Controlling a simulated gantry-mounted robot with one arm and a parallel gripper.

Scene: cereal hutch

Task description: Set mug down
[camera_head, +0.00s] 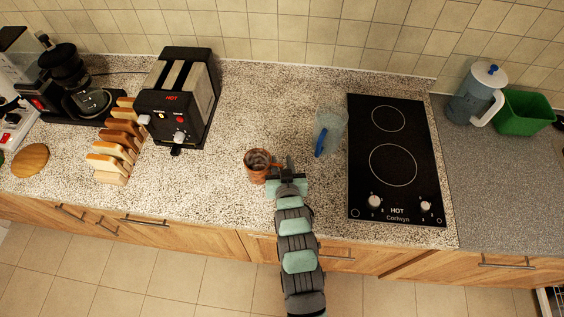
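A copper-brown mug (257,167) is upright at the front middle of the speckled counter (235,125), with its open top showing. I cannot tell whether its base touches the counter or is slightly above it. My gripper (280,171) is at the mug's right side, close against it where the handle would be. One finger shows pointing toward the back. The fingers and the handle overlap in this view, so I cannot tell whether they are closed on it.
A clear pitcher with a blue handle (329,131) stands right of my gripper, beside the black cooktop (395,160). A black toaster (179,98) and a rack of toast (117,150) stand left. The counter between toaster and mug is clear.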

